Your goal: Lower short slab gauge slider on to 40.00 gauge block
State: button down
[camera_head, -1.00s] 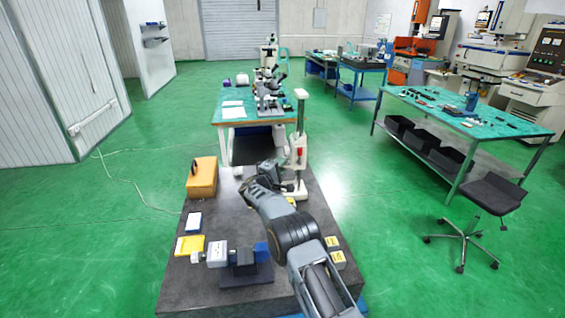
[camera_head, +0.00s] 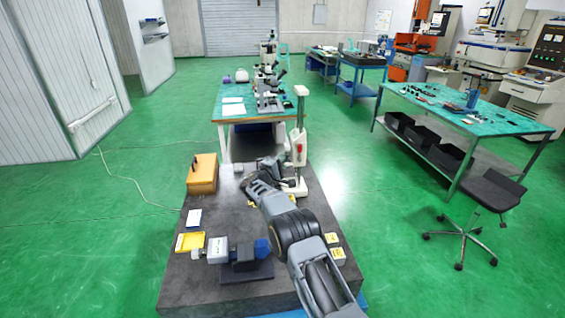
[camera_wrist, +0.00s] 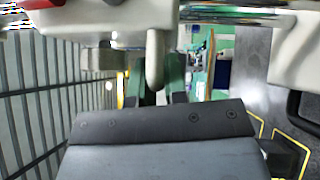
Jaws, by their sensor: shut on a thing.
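My gripper (camera_head: 292,184) is beside the lower part of the gauge. In the wrist view my gripper (camera_wrist: 157,92) is shut on a pale rounded rod (camera_wrist: 156,62) hanging from a white body above, apparently part of the slider. I cannot make out the 40.00 gauge block; my arm hides part of the slab near the foot.
The dark slab (camera_head: 190,285) also carries an orange-brown box (camera_head: 202,174), a yellow tray (camera_head: 190,242), a blue-grey vice-like device (camera_head: 240,252) and yellow-labelled items (camera_head: 335,246) right of my arm. A teal bench (camera_head: 232,119) with microscopes stands behind.

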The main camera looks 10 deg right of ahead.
jog(key=shift+f+b, duration=3)
jog(key=shift+b, duration=1.9)
jog(key=c, duration=1.4)
grip_release()
jog(key=shift+c, duration=0.2)
jog(key=shift+r, duration=0.1)
jog(key=shift+s+a, duration=0.1)
jog(key=r+b+v, duration=0.1)
jog(key=b+v, duration=0.1)
jog(key=v, duration=0.5)
jog(key=shift+s+f, duration=0.2)
jog(key=shift+f, duration=0.3)
jog(key=shift+a, duration=0.1)
